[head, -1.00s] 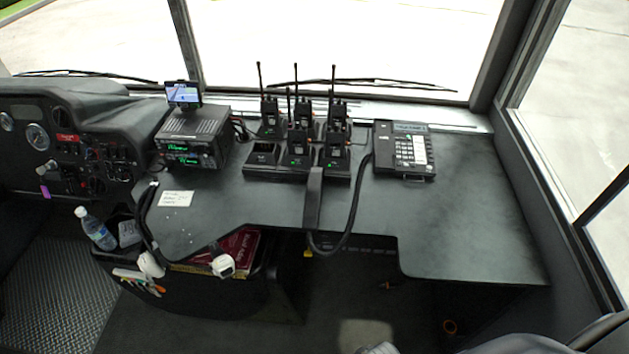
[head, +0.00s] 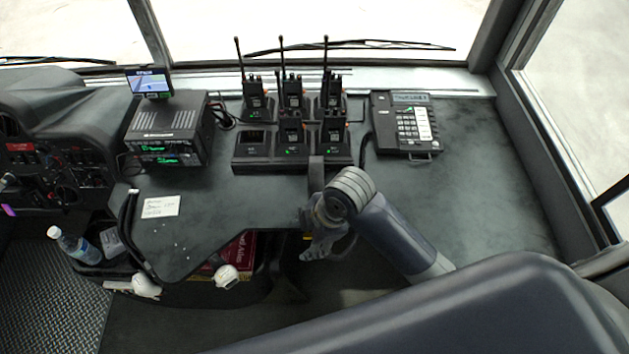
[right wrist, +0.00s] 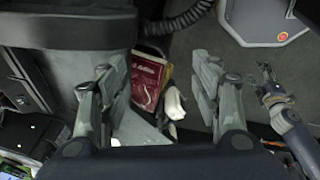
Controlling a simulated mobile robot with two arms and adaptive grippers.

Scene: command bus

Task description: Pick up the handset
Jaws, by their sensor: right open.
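The handset (head: 316,172) is a long dark bar lying front to back on the dark desk, its near part hidden behind my right wrist. In the right wrist view a dark bar that looks like the handset (right wrist: 70,32) crosses the top left, close to the camera, with a coiled cord (right wrist: 185,20) beside its end. My right gripper (head: 322,243) is at the desk's near edge by the handset's near end. In the right wrist view its fingers (right wrist: 158,92) are apart with nothing held between them. What looks like my left gripper (right wrist: 268,85) shows at the right there, its opening unclear.
A desk phone (head: 408,125) stands right of several two-way radios in a charger (head: 270,160). A radio unit (head: 165,135) with a small screen stands left. A paper note (head: 160,207) lies on the desk. A red book (head: 236,250) sits below the edge. The desk's right part is clear.

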